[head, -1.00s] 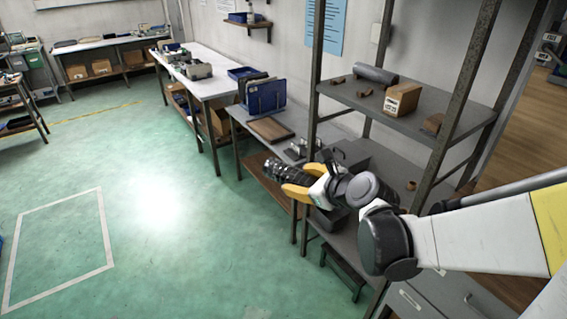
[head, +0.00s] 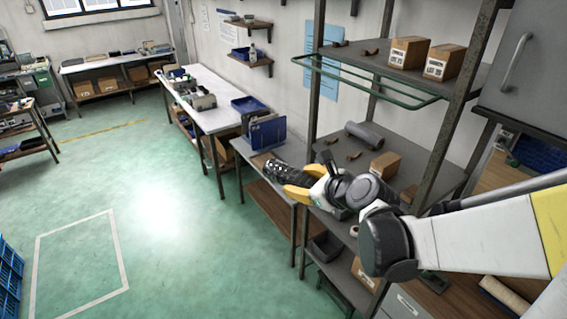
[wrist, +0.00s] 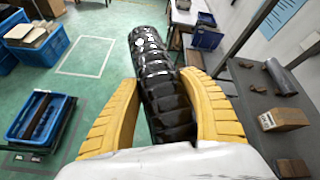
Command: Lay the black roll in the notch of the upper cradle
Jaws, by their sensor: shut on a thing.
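The black roll (head: 284,172), dark with a glossy banded surface, is held by my gripper (head: 303,181). In the wrist view the roll (wrist: 160,72) lies between the two yellow fingers, its far end pointing away from me. My gripper is shut on it, in front of the rack and lower in the picture than the upper shelf. On the upper shelf (head: 395,69), small brown blocks (head: 371,52) stand left of the boxes. They look like the upper cradle, but its notch is too small to make out.
A green rail (head: 370,92) sticks out before the upper shelf. The lower shelf (head: 425,160) holds a grey roll (head: 367,133), brown blocks and a carton (head: 385,164). Two cartons (head: 408,52) stand on the upper shelf. Rack posts are close to my arm.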

